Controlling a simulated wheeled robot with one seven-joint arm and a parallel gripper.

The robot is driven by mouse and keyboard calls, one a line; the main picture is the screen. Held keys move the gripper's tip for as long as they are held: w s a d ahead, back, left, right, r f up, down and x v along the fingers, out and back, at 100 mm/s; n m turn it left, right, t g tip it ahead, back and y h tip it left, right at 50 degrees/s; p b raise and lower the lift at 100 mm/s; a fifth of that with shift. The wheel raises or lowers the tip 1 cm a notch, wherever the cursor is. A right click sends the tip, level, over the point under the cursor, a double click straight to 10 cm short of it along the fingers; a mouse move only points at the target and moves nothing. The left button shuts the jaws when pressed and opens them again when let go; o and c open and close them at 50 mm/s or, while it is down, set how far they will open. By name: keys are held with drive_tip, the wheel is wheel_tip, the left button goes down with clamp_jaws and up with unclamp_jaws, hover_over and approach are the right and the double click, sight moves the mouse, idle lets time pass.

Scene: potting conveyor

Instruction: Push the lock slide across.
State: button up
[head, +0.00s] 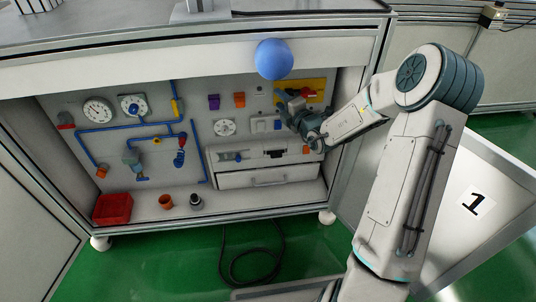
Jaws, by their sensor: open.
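A grey box unit with a drawer (268,177) sits at the lower right of the recessed panel. A small blue piece (238,157) on the upper front of this unit looks like the lock slide; its exact position in its track is too small to tell. My gripper (284,104) reaches in from the right, high on the panel, in front of the left edge of a yellow plate (317,84) with a red part (309,93). It is open and appears empty, above and to the right of the blue piece. Whether its fingertips touch the panel cannot be told.
A blue ball (274,59) shows in front of the upper cabinet edge. Gauges, blue pipes and valves fill the panel's left half. A red bin (113,209), an orange cup (166,202) and a dark cup (196,200) stand on the ledge. A black cable (250,262) lies on the floor.

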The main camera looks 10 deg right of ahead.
drive_tip(key=p+v, duration=0.6)
drive_tip(key=v, duration=0.8)
drive_tip(key=s+a+r+n+g+y+p, duration=0.1)
drive_tip(key=s+a+r+n+g+y, duration=0.1)
drive_tip(key=s+a+n+g, duration=0.5)
drive_tip(key=s+a+r+n+g+y+p, duration=0.1)
drive_tip(key=s+a+r+n+g+y, duration=0.2)
drive_tip(key=n, duration=1.6)
drive_tip(key=shift+s+a+r+g, duration=0.4)
drive_tip(key=shift+s+a+g, duration=1.8)
drive_tip(key=shift+s+a, duration=0.85)
drive_tip(key=shift+w+a, duration=0.3)
